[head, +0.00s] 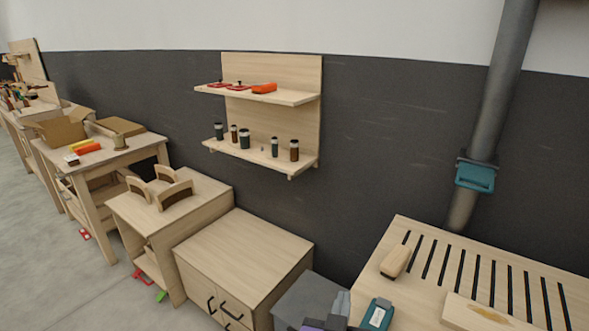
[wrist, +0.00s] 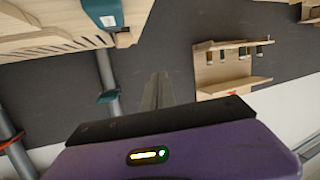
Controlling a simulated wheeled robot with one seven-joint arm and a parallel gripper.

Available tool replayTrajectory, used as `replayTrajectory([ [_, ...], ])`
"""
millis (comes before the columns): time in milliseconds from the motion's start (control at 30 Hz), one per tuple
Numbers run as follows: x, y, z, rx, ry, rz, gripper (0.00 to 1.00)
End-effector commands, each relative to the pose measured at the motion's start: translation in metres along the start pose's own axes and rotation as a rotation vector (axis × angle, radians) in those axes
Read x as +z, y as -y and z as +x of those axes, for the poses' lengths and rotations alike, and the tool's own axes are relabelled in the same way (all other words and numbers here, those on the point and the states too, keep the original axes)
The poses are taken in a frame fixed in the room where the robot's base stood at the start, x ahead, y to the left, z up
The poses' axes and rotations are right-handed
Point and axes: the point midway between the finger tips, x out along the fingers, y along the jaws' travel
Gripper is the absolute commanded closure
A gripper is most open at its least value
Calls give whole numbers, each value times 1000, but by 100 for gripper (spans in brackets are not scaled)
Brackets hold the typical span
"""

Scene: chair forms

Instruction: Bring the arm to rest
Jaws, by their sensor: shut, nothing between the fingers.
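My gripper (wrist: 158,80) shows in the wrist view as two grey fingers lying together, shut, with nothing between them. Its purple and black body fills the lower part of that view. The wrist view looks tilted over, with the shelf and the benchtop appearing upside down. In the head view, purple and grey parts of my arm show at the bottom edge, in front of the grey box and the slotted bench. The fingers touch nothing that I can see. The rest of my arm is out of view.
The slotted bench (head: 410,240) stands at right, with a wooden block (head: 396,262) and a teal tool (head: 377,315). A pipe (head: 500,90) rises behind it. A wall shelf (head: 305,97) holds bottles. A low cabinet (head: 245,247) has a clear top. Open floor lies at left.

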Motion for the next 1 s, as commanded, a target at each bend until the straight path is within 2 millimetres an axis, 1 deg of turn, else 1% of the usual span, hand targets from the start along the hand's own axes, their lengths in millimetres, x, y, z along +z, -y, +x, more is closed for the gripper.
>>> replayTrajectory([
  [33,4,7,-5,-60,-14,-27,100],
  [100,8,16,-13,-147,-40,-62,100],
  [167,16,19,-23,-216,-61,-91,100],
  [267,30,18,-43,-314,-97,-123,100],
  [367,45,8,-67,-394,-131,-141,100],
  [500,62,-16,-107,-470,-180,-139,100],
  [567,67,-29,-124,-487,-199,-133,100],
  [600,70,-38,-136,-496,-210,-127,100],
  [767,77,-79,-181,-495,-240,-95,100],
  [800,78,-90,-192,-490,-243,-85,100],
  [1000,83,-144,-244,-431,-223,-38,100],
])
